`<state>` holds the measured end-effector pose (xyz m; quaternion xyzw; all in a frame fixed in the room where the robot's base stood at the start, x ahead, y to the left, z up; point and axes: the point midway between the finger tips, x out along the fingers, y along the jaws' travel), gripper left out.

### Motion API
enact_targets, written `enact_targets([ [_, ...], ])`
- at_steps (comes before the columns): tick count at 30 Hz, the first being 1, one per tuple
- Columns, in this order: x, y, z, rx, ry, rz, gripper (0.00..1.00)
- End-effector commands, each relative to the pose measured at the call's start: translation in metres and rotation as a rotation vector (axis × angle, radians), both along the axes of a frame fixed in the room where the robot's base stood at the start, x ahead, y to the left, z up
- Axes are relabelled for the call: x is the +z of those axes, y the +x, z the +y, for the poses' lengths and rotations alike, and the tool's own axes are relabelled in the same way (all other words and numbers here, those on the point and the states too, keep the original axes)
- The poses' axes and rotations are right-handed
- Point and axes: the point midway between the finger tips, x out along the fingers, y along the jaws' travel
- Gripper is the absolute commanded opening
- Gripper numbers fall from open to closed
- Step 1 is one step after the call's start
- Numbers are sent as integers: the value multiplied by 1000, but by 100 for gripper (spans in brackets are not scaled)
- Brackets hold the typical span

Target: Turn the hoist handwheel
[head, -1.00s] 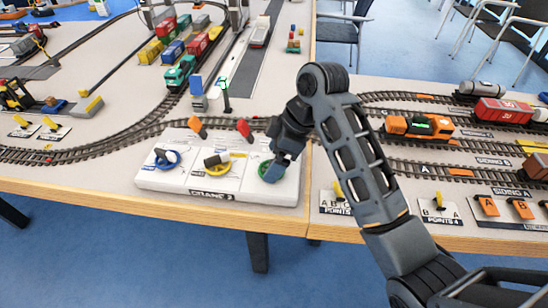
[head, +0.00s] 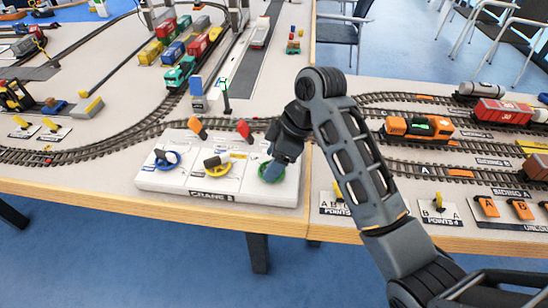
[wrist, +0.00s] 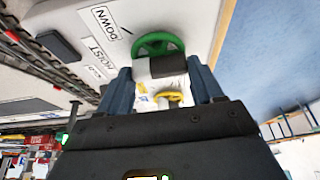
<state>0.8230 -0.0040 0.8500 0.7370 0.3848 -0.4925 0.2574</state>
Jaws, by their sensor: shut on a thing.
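The hoist handwheel is the green wheel (head: 263,172) at the right end of the white crane panel (head: 205,195). In the wrist view its green rim (wrist: 158,42) shows at the top, with a black-and-white handle (wrist: 160,68) in front of it. The "HOIST" and "DOWN" labels are beside it. My gripper (wrist: 163,80) has one blue-grey finger on each side of the handle and is shut on it. In the head view my gripper (head: 270,174) covers much of the wheel.
On the same panel are a yellow handwheel (head: 217,170) and a blue handwheel (head: 166,160). Orange (head: 198,126) and red (head: 243,129) pieces stand behind the panel. Track and an orange locomotive (head: 418,127) lie to the right. The table's front edge is close in front.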

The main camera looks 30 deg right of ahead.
Motion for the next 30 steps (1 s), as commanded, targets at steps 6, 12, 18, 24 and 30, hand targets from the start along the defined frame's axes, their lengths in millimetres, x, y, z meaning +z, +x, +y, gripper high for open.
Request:
enact_targets([
  [6, 2, 0, 1, -25, 0, 0, 36],
  [12, 4, -1, 1, -116, 1, 3, 36],
  [18, 6, -2, 3, -272, 0, 2, 36],
  [24, 6, -3, 3, -452, 0, 3, 36],
  [30, 5, -3, 4, -614, 0, 2, 36],
])
